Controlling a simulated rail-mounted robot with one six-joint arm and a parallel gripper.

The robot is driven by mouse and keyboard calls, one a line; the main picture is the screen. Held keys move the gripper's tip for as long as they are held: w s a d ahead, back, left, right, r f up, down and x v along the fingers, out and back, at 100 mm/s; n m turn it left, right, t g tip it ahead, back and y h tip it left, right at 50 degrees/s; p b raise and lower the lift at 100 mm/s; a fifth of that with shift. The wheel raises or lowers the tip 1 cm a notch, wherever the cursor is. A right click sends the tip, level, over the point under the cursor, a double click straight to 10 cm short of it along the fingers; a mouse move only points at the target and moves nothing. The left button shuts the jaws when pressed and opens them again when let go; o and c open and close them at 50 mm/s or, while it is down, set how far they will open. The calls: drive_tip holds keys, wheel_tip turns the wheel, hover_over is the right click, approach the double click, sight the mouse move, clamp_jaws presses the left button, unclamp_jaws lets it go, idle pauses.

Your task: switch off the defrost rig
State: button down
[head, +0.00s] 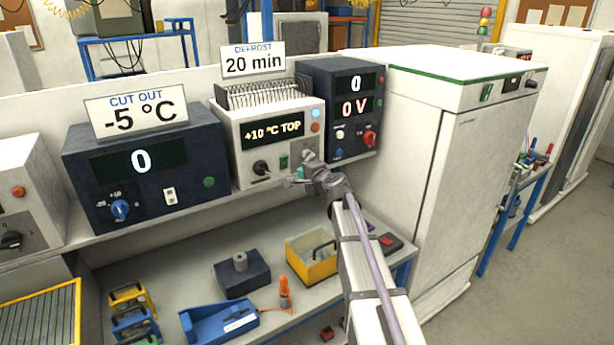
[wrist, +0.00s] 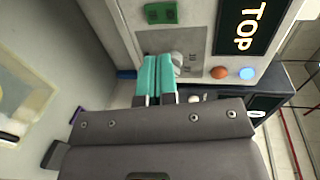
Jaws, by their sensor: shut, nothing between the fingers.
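The defrost rig (head: 229,147) is a white box under a "DEFROST 20 min" sign (head: 253,62). Its display (head: 272,131) reads "+10 °C TOP". Its front has a black knob (head: 261,168), a green switch (head: 284,161), and lamps at the right edge. The wrist view shows the green switch (wrist: 162,13), an orange lamp (wrist: 219,72) and a lit blue lamp (wrist: 246,73). My gripper (head: 300,174) is at the rig's lower right front. Its teal fingers (wrist: 158,62) are shut and empty, beside a grey knob (wrist: 179,62) they partly hide; contact is unclear.
A dark unit marked "CUT OUT -5 °C" (head: 88,177) stands left. Another dark unit reading "0 V" (head: 338,78) stands close on the right. A tall white cabinet (head: 410,150) is beyond it.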

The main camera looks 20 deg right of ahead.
sight(285, 159)
drive_tip(key=x, duration=0.6)
drive_tip(key=r+x, duration=0.1)
drive_tip(key=x, duration=0.1)
drive_tip(key=shift+w, duration=0.5)
drive_tip(key=shift+w+a, duration=0.2)
drive_tip(key=shift+w, duration=0.1)
drive_tip(key=shift+w+r, duration=0.2)
drive_tip(key=shift+w, duration=0.15)
drive_tip(key=shift+f, duration=0.1)
drive_tip(key=shift+s, duration=0.6)
drive_tip(key=r+p+v, duration=0.2)
drive_tip(key=p+v, duration=0.2)
drive_tip(key=v, duration=0.8)
drive_tip(key=shift+r+p, duration=0.25)
drive_tip(key=shift+p, duration=0.1)
